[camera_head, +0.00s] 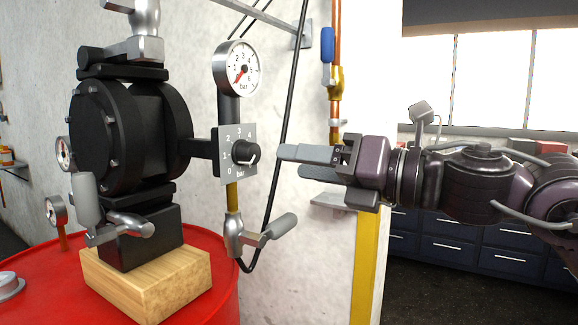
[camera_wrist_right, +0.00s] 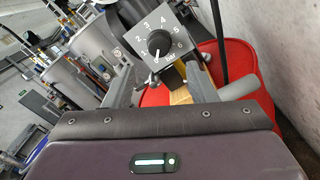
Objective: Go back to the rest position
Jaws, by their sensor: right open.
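My right gripper (camera_head: 290,162) comes in from the right in the head view. Its jaws are open and empty, with the fingertips a short gap to the right of the black pressure knob (camera_head: 245,151). The knob sits on a grey dial plate (camera_head: 224,136) marked in bar. In the right wrist view, the knob (camera_wrist_right: 159,43) shows ahead, between the two fingers (camera_wrist_right: 160,88), and nothing is between the jaws. My left gripper is not in view.
A black pump (camera_head: 130,125) stands on a wooden block (camera_head: 150,283) on a red drum (camera_head: 215,250). A round gauge (camera_head: 238,68) and a valve lever (camera_head: 270,231) are close to the gripper. A copper pipe with a blue handle (camera_head: 327,45) runs up the wall behind. Dark blue drawers (camera_head: 455,246) stand at right.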

